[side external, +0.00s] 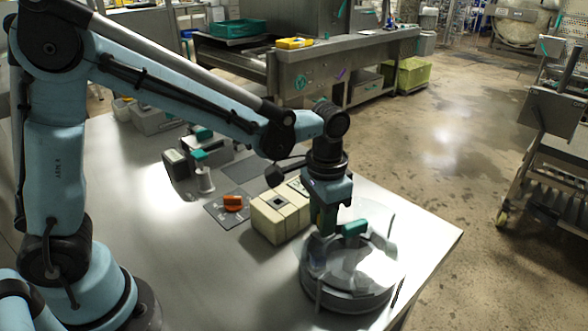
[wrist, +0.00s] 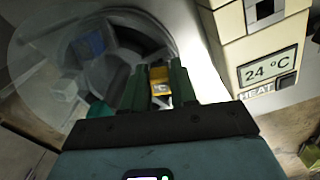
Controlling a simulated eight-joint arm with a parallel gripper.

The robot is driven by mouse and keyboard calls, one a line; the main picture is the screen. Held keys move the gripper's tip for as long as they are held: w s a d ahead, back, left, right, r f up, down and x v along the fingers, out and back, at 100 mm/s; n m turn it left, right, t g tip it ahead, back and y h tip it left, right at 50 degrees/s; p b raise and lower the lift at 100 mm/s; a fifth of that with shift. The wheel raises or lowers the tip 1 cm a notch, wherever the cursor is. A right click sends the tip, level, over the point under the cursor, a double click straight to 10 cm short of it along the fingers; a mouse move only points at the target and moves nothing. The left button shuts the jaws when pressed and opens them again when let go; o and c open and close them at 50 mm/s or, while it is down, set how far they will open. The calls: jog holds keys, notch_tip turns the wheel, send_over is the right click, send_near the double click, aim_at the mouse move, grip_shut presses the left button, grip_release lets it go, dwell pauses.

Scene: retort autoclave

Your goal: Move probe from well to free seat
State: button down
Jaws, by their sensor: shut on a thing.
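My gripper (side external: 325,226) points down over the round grey vessel with a clear lid (side external: 345,290), at the table's right. In the wrist view its dark green fingers (wrist: 160,84) are shut on a small yellow piece (wrist: 160,75), which I take to be the probe. The fingers hide its lower part in the side view. The vessel (wrist: 50,50) lies below and to the left in the wrist view, with a blue block (wrist: 90,45) inside. I cannot tell whether the probe touches the vessel. Which openings are the well and the free seat is unclear.
A cream block (side external: 268,222) with a dark square opening stands left of my gripper. The wrist view shows its 24 °C display (wrist: 268,67). A teal piece (side external: 354,228) is at the vessel's top. An orange knob (side external: 232,203) and a teal-topped post (side external: 203,180) stand farther left.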

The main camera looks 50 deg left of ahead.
jog(key=shift+f, duration=0.6)
dwell(0.9)
jog(key=c, duration=0.7)
grip_release()
jog(key=shift+d, duration=0.1)
jog(key=shift+c, duration=0.2)
jog(key=shift+r, duration=0.85)
jog(key=shift+o, duration=1)
jog(key=shift+r, duration=2.7)
